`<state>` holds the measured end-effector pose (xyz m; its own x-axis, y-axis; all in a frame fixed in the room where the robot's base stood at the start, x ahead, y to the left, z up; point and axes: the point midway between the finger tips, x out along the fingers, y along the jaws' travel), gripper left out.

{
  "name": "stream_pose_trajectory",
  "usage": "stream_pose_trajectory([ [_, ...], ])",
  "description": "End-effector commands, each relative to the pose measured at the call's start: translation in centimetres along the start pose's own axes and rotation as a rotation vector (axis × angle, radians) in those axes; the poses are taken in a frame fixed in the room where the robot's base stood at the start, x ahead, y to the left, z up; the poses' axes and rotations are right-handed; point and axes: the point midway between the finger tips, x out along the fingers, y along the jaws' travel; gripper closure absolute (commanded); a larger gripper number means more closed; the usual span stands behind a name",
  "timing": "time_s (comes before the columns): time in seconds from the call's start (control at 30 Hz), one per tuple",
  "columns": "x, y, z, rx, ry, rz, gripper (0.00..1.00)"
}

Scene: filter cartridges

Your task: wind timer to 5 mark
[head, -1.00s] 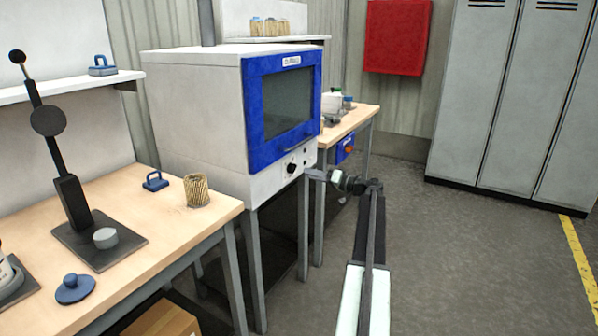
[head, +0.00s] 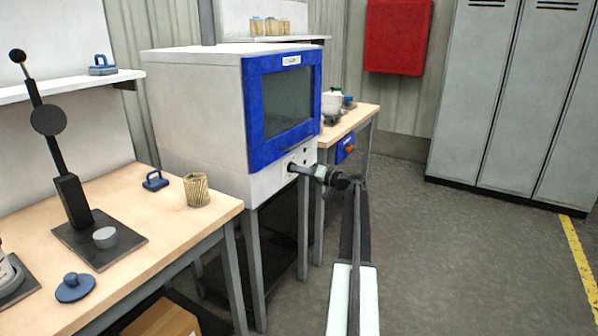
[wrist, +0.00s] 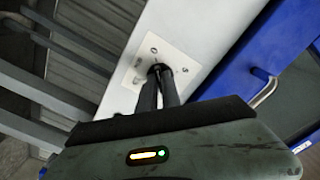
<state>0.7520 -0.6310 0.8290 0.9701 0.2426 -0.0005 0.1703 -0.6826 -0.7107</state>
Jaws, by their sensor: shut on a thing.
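The timer is a small dark knob on a pale plate (wrist: 139,69) on the front panel below the oven door. In the wrist view my gripper (wrist: 159,76) has its two dark fingers together on the timer knob (wrist: 160,68), which they mostly cover. In the head view my gripper (head: 294,168) reaches the oven's lower panel from the right, at the knob. The oven (head: 196,120) is a white cabinet with a blue-framed door (head: 283,158) that is closed. The marks around the knob are too small to read.
A wooden workbench (head: 130,205) with a press and small parts stands at left. Another bench (head: 366,113) stands behind the oven's right side. The door handle (wrist: 265,92) is close to my gripper's right. Open floor lies to the right, before grey lockers (head: 500,100).

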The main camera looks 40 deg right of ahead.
Motion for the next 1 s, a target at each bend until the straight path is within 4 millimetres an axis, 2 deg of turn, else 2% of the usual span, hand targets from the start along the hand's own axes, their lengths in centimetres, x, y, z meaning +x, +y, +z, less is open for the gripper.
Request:
stream_pose_trajectory([
  [0.37, -0.15, 0.05, -0.07, 0.161, 0.003, 0.003, 1.0],
  [1.0, -0.24, 0.02, -0.12, 0.758, 0.004, 0.002, 1.0],
])
